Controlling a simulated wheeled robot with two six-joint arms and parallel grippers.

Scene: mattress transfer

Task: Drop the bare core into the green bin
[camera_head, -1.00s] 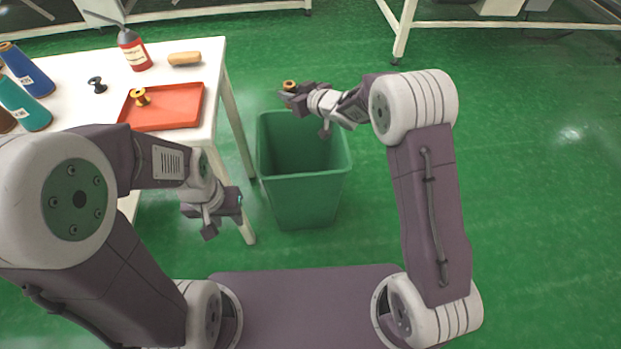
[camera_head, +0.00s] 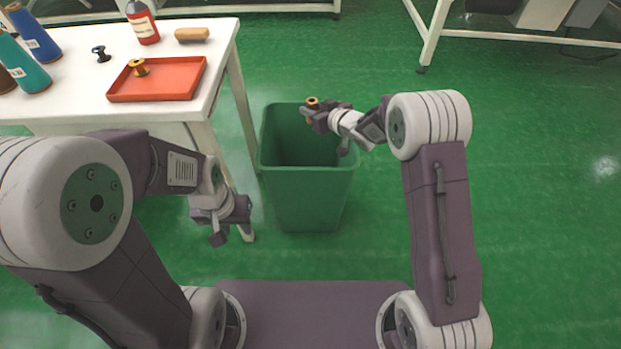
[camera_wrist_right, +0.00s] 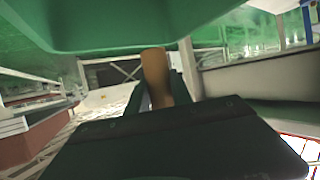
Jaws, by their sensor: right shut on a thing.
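The bare core (camera_head: 312,102), a small orange-brown cylinder, is held in my right gripper (camera_head: 308,114), which is shut on it. It also shows between the fingers in the right wrist view (camera_wrist_right: 155,75). In the head view the gripper and core overlap the back right part of the mouth of the green bin (camera_head: 305,205); their exact height over the rim is hard to judge. My left gripper (camera_head: 235,218) hangs between the table and the bin, holding nothing visible; its jaw opening is unclear.
A white table (camera_head: 75,100) at the left holds a red tray (camera_head: 180,85) with a gold spool (camera_head: 139,67). A black spool (camera_head: 102,54), a brush (camera_head: 191,34), a red bottle (camera_head: 142,22) and thread cones (camera_head: 22,66) stand around it. Green floor right of the bin is clear.

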